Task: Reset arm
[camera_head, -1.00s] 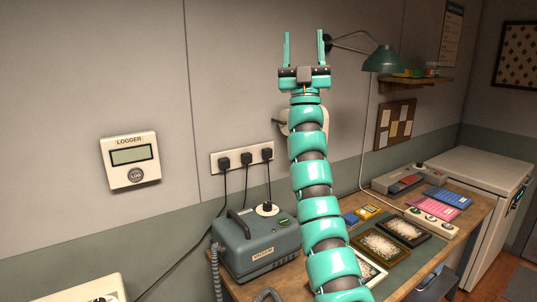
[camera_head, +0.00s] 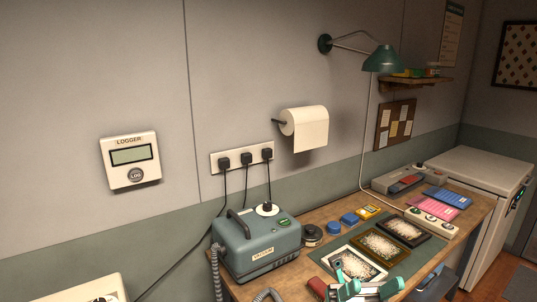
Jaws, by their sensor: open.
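My gripper (camera_head: 362,286), teal and dark, shows low in the head view. It is in front of the nearest white-framed tray (camera_head: 373,257) and overlaps its front edge in the picture. Its jaws are open, and I see nothing held between them. The lower part of the gripper and the rest of my arm are cut off by the bottom of the picture. I cannot tell how high it is above the bench.
The wooden bench (camera_head: 318,261) holds a vacuum unit (camera_head: 262,245), several trays of pale grains, and blue and pink cards (camera_head: 434,208). A green lamp (camera_head: 383,60) hangs above. A paper roll (camera_head: 306,128) and a logger (camera_head: 131,161) are on the wall.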

